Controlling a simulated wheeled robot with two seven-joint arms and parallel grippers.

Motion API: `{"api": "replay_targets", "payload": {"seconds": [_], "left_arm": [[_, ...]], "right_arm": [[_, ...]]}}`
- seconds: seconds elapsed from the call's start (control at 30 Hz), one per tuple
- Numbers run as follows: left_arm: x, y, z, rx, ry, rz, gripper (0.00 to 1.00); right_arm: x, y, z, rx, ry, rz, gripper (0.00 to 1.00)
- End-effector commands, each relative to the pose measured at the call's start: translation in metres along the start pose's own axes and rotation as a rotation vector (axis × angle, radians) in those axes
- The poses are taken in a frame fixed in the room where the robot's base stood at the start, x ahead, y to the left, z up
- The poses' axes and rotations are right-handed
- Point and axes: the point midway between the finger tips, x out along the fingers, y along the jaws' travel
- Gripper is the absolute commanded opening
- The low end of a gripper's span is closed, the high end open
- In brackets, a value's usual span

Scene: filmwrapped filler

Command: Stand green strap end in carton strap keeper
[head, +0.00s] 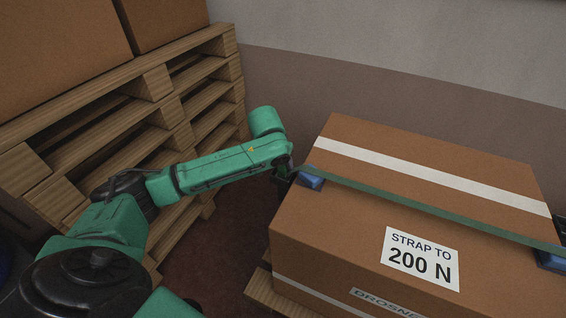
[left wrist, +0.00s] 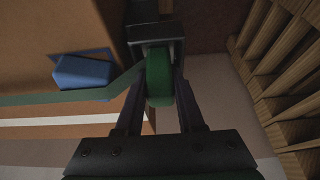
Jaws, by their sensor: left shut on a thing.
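The green strap (head: 430,208) runs across the carton (head: 340,230) top, and in the left wrist view it comes in from the left (left wrist: 60,98). Its rounded green end (left wrist: 159,80) is between the two dark fingers of my left gripper (left wrist: 160,85), which is shut on it. In the head view my left gripper (head: 284,170) is at the carton's left edge, largely hidden by my arm. A dark boxy bracket (left wrist: 155,38), which looks like the strap keeper, is right at the strap end. I cannot tell whether the end is inside it. My right gripper is not in view.
Blue edge protectors sit under the strap at the carton's left edge (head: 311,181) and right edge (head: 551,260). A white label (head: 420,259) is on the carton. Stacked wooden pallets (head: 190,85) stand left of my arm. Dark floor shows between.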

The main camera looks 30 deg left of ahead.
Motion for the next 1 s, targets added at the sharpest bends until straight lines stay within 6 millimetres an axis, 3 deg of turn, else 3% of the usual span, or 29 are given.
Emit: {"api": "replay_targets", "payload": {"seconds": [0.03, 0.1, 0.47, 0.57, 0.8, 1.0], "left_arm": [[0.001, 0.0, 0.0, 0.0, 0.0, 0.0, 0.45], [0.0, 0.0, 0.0, 0.0, 0.0, 0.0, 0.67], [-0.005, 0.0, -0.001, 0.0, 0.001, 0.001, 0.67], [-0.022, 0.0, -0.002, 0.001, 0.001, 0.0, 0.67], [-0.087, 0.0, -0.002, 0.001, 0.003, 0.001, 0.67], [-0.118, 0.0, -0.001, 0.0, 0.0, 0.0, 0.67]], "right_arm": [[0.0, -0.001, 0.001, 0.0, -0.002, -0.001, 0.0], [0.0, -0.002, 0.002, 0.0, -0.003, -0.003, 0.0], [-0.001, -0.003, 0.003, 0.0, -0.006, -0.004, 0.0], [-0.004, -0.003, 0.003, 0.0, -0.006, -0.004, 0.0], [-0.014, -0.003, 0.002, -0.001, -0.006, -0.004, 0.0], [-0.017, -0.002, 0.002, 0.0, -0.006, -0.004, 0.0]]}}
